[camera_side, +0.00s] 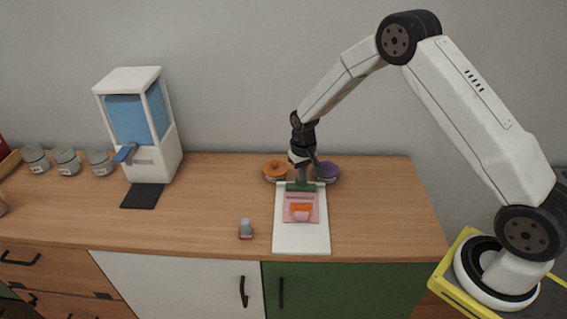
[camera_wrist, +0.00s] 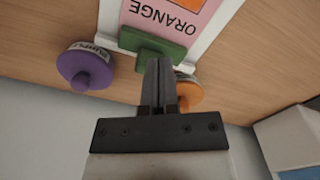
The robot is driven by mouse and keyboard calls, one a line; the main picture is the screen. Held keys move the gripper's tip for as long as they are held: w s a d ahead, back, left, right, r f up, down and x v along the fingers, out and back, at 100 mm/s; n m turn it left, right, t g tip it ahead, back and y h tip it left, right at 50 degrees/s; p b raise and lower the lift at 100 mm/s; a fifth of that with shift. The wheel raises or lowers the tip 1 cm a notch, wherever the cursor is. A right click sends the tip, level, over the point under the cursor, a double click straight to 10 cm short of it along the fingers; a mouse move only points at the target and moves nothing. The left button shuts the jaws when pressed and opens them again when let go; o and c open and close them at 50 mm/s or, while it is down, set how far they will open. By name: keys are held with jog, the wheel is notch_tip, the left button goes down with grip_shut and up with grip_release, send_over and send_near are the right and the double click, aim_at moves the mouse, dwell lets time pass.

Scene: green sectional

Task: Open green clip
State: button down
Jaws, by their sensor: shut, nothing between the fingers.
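The green clip (camera_side: 299,187) sits at the far end of a white board (camera_side: 301,240), over the top edge of a pink sheet (camera_side: 292,212). In the wrist view the green clip (camera_wrist: 151,46) lies across the sheet's edge, and the sheet (camera_wrist: 200,14) reads "ORANGE". My gripper (camera_side: 302,178) points down at the clip. In the wrist view its fingers (camera_wrist: 158,62) are together, with the tips at the clip's near edge. I cannot tell whether they touch it. The clip looks closed on the board.
An orange-lidded jar (camera_side: 274,169) stands left of my gripper and a purple-lidded jar (camera_side: 326,170) right of it, both close. A small grey stamp-like object (camera_side: 246,229) stands left of the board. A white-and-blue dispenser (camera_side: 137,125) and several grey jars (camera_side: 67,161) are farther left.

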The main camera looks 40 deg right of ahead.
aim_at(301, 183)
jog(key=shift+f, duration=1.1)
jog(key=shift+w+d, duration=0.8)
dwell(0.9)
jog(key=shift+s+a+r, duration=0.5)
jog(key=shift+s+a, duration=0.1)
dwell(0.3)
jog(key=shift+r, duration=0.1)
jog(key=shift+r, duration=2.95)
